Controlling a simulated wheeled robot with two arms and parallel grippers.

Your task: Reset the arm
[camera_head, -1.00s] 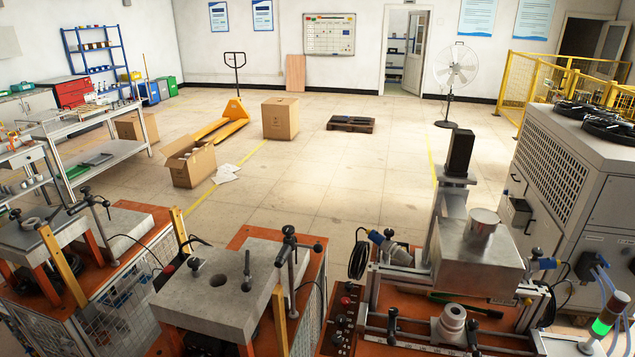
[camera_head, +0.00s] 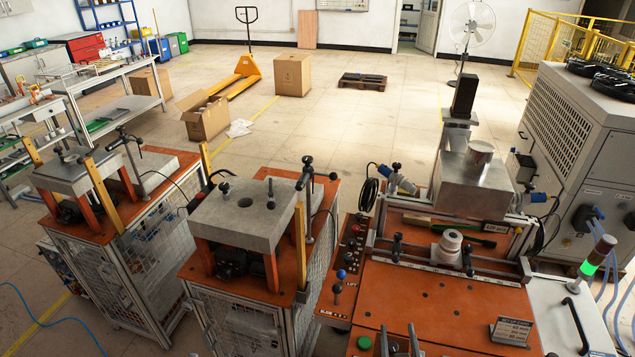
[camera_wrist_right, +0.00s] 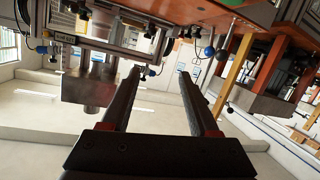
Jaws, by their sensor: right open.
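My right gripper (camera_head: 400,343) shows only at the bottom edge of the head view, over the front of the orange bench top. In the right wrist view its two dark fingers (camera_wrist_right: 160,76) stand apart with nothing between them. That view is turned upside down, with the heater bench hanging at the top. The induction heater's metal box (camera_head: 474,182) stands at the back of the bench, with a pale round collar (camera_head: 451,243) in front of it. My left gripper is not in view.
The orange bench top (camera_head: 430,305) carries a small sign (camera_head: 511,331) and a control strip with knobs (camera_head: 345,262). A signal lamp (camera_head: 597,257) stands at the right. Two fixture stands with grey plates (camera_head: 243,211) are at the left.

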